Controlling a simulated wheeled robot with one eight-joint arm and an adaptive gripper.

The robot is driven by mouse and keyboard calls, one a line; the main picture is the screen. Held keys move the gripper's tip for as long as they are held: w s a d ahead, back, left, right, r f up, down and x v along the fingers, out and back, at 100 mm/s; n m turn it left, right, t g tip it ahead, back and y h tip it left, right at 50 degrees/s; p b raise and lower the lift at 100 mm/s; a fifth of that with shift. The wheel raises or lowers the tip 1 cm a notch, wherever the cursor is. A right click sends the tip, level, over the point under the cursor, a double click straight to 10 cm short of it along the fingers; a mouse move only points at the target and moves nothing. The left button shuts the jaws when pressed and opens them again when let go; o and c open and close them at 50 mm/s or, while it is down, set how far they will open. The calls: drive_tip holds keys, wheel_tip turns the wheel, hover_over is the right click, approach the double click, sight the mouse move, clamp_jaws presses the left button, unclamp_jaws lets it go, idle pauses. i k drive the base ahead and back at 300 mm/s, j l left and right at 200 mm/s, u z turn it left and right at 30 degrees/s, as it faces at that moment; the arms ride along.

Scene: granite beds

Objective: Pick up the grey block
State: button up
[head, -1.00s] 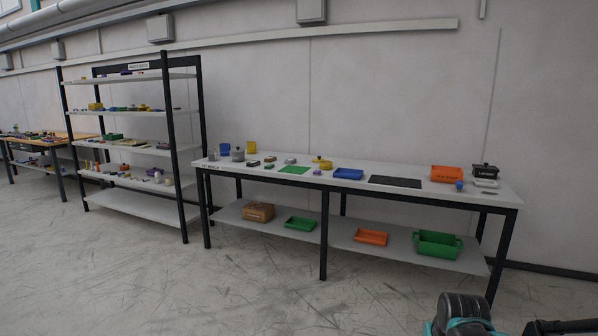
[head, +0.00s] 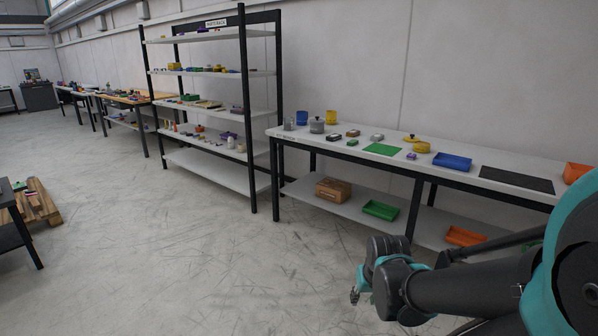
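A small light grey block (head: 376,138) lies on the white bench (head: 480,160), just behind the green mat; it is small in view and its details cannot be made out. My arm reaches in from the lower right. The tip of my gripper (head: 356,292) shows at the end of the arm, low over the floor and well short of the bench. It is too small and turned to tell whether it is open or shut.
On the bench near the block are a green mat (head: 382,150), a grey pot (head: 316,126), a yellow pot (head: 421,147) and a blue tray (head: 452,162). A tall parts rack (head: 248,110) stands left of the bench. The floor (head: 200,260) in front is clear.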

sight(376, 137)
drive_tip(key=i+j, duration=0.15)
drive_tip(key=i, duration=0.7)
drive_tip(key=i+j, duration=0.15)
drive_tip(key=i, duration=0.7)
drive_tip(key=j+u, duration=0.05)
